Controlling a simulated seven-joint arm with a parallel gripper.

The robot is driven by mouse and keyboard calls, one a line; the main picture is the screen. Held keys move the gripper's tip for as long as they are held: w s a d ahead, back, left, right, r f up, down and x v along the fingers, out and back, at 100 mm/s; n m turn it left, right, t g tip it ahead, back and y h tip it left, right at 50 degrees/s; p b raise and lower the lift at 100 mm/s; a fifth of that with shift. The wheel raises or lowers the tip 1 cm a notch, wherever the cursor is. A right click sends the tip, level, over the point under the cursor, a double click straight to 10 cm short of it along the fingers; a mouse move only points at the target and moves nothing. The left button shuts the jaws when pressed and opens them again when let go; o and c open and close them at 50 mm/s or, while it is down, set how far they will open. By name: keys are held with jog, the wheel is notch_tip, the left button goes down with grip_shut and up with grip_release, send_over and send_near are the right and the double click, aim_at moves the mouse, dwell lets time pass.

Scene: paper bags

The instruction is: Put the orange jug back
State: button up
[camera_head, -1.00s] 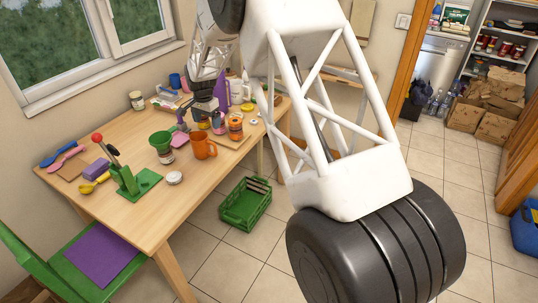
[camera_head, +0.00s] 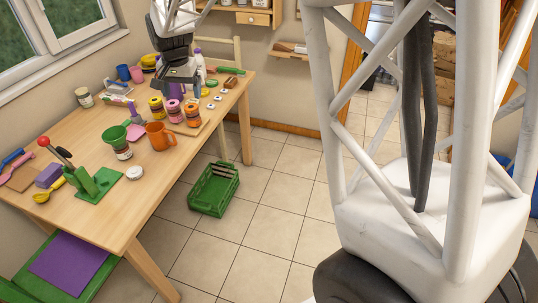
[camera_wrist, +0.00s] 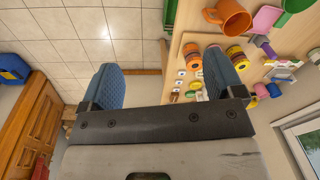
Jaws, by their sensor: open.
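The orange jug (camera_head: 159,136) stands upright on the wooden table, near its right edge, with its handle to the right. It also shows in the wrist view (camera_wrist: 235,18), at the top right. My gripper (camera_head: 181,86) is above the back part of the table, behind the jug and apart from it. In the wrist view my gripper (camera_wrist: 164,72) has its two blue fingers spread wide with nothing between them.
Yellow, pink and orange jars (camera_head: 173,110) stand close behind the jug. A green crate (camera_head: 214,190) sits on the floor right of the table. The table's front right is clear.

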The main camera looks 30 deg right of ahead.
jog(key=s+d+r+n+t, duration=0.1)
jog(key=s+d+r+n, duration=0.15)
jog(key=s, duration=0.85)
jog(key=s+d+r+n, duration=0.1)
jog(key=s+d+r, duration=0.25)
jog(key=s, duration=0.75)
jog(key=s+f+n, duration=0.1)
jog(key=s, duration=0.8)
jog(key=s+d+f+n, duration=0.1)
jog(key=s, duration=0.8)
jog(key=shift+s+d+f+t, duration=0.25)
jog(key=shift+t, duration=0.05)
